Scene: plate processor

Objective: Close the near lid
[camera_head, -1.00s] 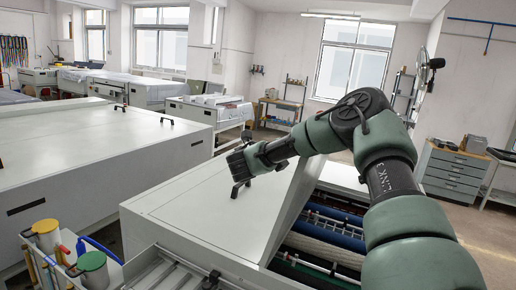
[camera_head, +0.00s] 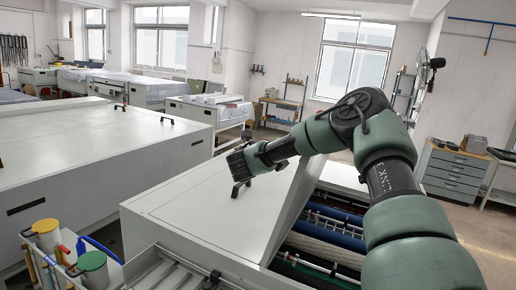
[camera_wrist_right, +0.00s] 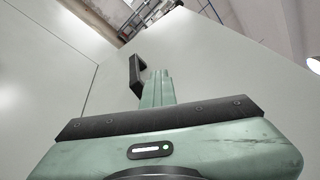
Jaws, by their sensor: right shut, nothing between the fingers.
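The near lid (camera_head: 205,208) is a broad white panel on the near machine, standing partly raised at its right side. Blue, white and green rollers (camera_head: 335,228) show in the opening under it. My left gripper is out of view.
A second white machine (camera_head: 90,140) with a shut lid stands to the left. A caddy with yellow-lidded and green-lidded containers (camera_head: 92,262) is at the lower left. A grey drawer cabinet (camera_head: 452,172) stands at the right, with clear floor before it.

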